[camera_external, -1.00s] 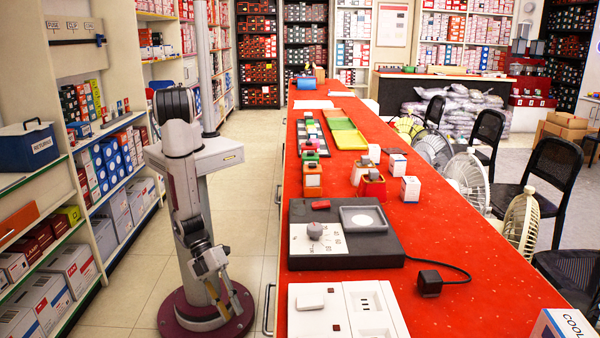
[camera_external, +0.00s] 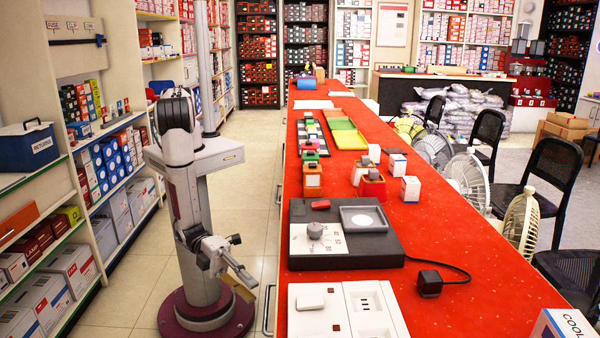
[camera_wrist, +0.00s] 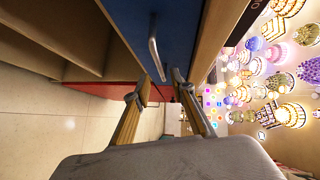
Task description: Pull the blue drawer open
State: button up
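The blue drawer front (camera_wrist: 178,28) shows in the wrist view, at top centre. A curved silver handle (camera_wrist: 153,48) is on it, with its lower end just ahead of my fingertips. My gripper (camera_wrist: 160,88) has its two fingers spread apart with nothing seen between them. I cannot tell whether a fingertip touches the handle. In the external view my gripper (camera_external: 248,281) is low beside the left side of the red-topped counter. The blue drawer front is hidden in that view; a metal handle (camera_external: 268,308) shows at the counter's side.
The red counter (camera_external: 450,270) carries a dark device (camera_external: 375,247) and a white switch panel (camera_external: 375,315) near its left edge. Tiled floor (camera_external: 250,190) lies between the counter and the stocked shelves (camera_external: 110,150). Brown open compartments (camera_wrist: 75,45) adjoin the drawer in the wrist view.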

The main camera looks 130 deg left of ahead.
aim_at(267, 304)
jog(key=shift+w, duration=0.1)
jog(key=shift+w+f, duration=0.2)
jog(key=shift+w, duration=1.05)
jog(key=shift+w+f, duration=0.2)
jog(key=shift+w, duration=1.05)
jog(key=shift+w+f, duration=0.2)
jog(key=shift+w, duration=1.05)
grip_shut()
